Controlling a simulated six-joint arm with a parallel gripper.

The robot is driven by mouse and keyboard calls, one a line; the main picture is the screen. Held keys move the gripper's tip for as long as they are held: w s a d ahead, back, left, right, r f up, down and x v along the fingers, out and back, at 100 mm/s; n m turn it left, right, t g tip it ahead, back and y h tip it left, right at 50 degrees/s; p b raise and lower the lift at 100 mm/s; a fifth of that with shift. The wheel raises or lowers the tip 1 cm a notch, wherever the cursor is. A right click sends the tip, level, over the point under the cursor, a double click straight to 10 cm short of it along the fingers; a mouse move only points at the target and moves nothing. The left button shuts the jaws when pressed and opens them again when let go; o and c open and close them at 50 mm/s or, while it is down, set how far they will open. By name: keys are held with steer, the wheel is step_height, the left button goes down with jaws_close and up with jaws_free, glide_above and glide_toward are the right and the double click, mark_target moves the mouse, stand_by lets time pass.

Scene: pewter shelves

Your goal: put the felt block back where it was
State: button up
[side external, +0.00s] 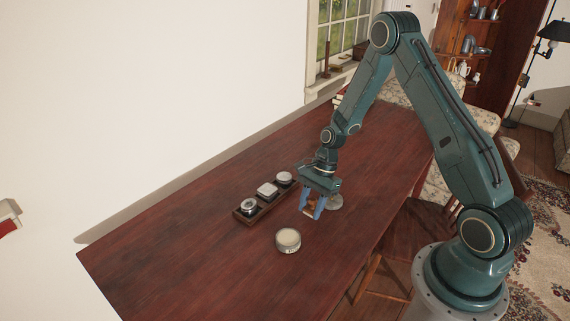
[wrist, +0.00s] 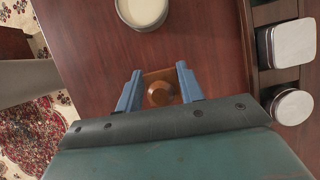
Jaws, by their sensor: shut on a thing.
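My gripper (wrist: 160,84) has blue fingers on either side of a brown square block with a round wooden knob (wrist: 160,93), which I take to be the felt block. The block is held between the fingers. In the side view the gripper (side external: 312,212) is low over the table, right of the dark tray, and the block (side external: 309,205) shows only as a small brown patch between the fingers. Whether its underside touches the table is hidden.
A dark tray (side external: 240,215) holds a round metal tin (side external: 248,206), a squarish light-topped tin (side external: 267,189) and a round light-topped tin (side external: 284,177). A cream-topped round tin (side external: 288,239) stands in front of the gripper. The table's left part is clear.

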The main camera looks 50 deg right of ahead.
mark_target(312, 207)
steer(key=shift+f, duration=1.45)
steer(key=shift+f, duration=0.15)
steer(key=o, duration=1)
steer(key=shift+o, duration=0.2)
steer(key=v, duration=1.2)
steer(key=shift+r, duration=0.2)
